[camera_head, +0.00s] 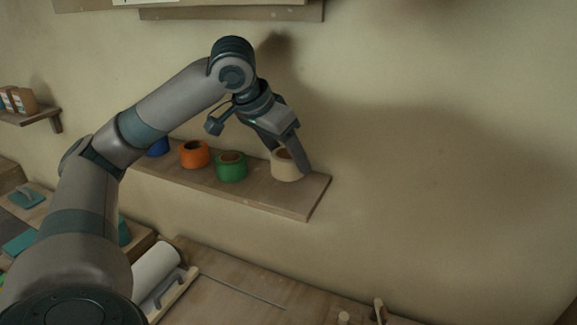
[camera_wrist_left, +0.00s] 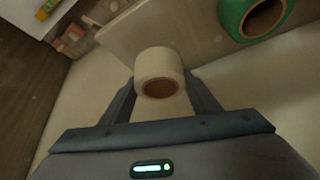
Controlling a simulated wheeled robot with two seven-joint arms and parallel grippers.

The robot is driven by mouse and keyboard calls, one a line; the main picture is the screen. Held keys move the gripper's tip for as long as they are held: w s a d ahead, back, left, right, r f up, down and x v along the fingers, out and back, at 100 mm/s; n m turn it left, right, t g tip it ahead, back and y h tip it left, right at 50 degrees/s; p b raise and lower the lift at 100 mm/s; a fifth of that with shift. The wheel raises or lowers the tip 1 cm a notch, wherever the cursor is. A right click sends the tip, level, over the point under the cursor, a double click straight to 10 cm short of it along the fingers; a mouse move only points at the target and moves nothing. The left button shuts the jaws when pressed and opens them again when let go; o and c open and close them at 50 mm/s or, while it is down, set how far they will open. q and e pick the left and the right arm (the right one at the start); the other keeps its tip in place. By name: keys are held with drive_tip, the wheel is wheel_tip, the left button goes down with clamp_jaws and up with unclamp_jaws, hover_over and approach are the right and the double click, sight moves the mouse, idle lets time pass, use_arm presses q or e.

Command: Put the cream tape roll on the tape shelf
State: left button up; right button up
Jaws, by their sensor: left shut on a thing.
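The cream tape roll (camera_head: 284,167) is at the right end of the wooden tape shelf (camera_head: 290,203) on the wall. My left gripper (camera_head: 291,158) reaches down to it from above and is shut on it. In the left wrist view the cream roll (camera_wrist_left: 159,72) sits between the two fingers (camera_wrist_left: 160,98). Its underside is hidden there, and I cannot tell for sure whether it rests on the shelf or is just above it. My right gripper is not in view.
Green (camera_head: 231,166) and orange (camera_head: 194,154) rolls and a partly hidden blue roll (camera_head: 158,147) stand on the shelf to the left. A bench with a white roller (camera_head: 157,268) lies below.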

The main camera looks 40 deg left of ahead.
use_arm(q)
drive_tip(key=shift+w, duration=0.15)
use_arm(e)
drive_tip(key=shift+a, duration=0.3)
use_arm(q)
drive_tip(key=shift+f, duration=0.15)
wheel_tip(320, 180, down, 2)
drive_tip(key=shift+f+p, duration=0.1)
drive_tip(key=shift+p, duration=0.25)
drive_tip(key=shift+a+f+p, duration=0.1)
drive_tip(key=shift+f+p, duration=0.3)
drive_tip(key=shift+p, duration=0.1)
drive_tip(key=shift+w+f, duration=0.1)
drive_tip(key=shift+f, duration=0.05)
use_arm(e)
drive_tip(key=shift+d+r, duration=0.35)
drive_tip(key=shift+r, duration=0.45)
use_arm(q)
drive_tip(key=shift+f, duration=0.2)
drive_tip(key=o, duration=1.1)
drive_tip(key=shift+c, duration=0.2)
drive_tip(key=shift+r, duration=0.15)
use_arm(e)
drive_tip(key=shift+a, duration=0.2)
